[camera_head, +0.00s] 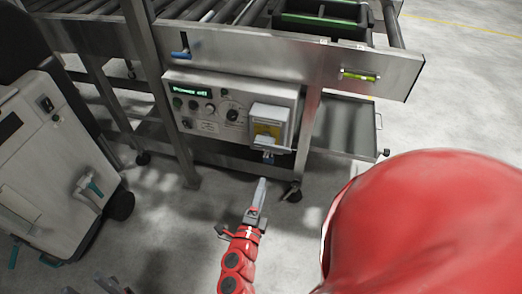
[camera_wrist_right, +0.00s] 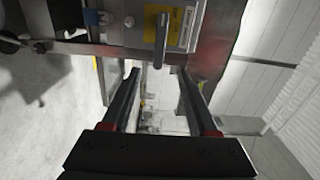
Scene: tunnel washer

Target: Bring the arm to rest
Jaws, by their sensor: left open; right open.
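My right arm is red and reaches forward from the bottom middle of the head view. Its gripper (camera_head: 260,190) is in free space just below and in front of the control panel (camera_head: 190,105). In the right wrist view the right gripper (camera_wrist_right: 158,85) has its two dark fingers apart with nothing between them. A grey handle (camera_wrist_right: 161,38) on the panel's yellow-labelled switch box (camera_head: 270,125) is beyond the fingertips, apart from them. My left gripper (camera_head: 95,286) shows only in part at the bottom left edge of the head view, with nothing seen in it.
A roller conveyor frame (camera_head: 240,62) stands behind, carrying a dark green crate (camera_head: 320,22). A metal tray (camera_head: 345,130) sticks out at the right. A grey wheeled machine (camera_head: 50,150) stands at the left. The floor (camera_head: 165,235) between is clear.

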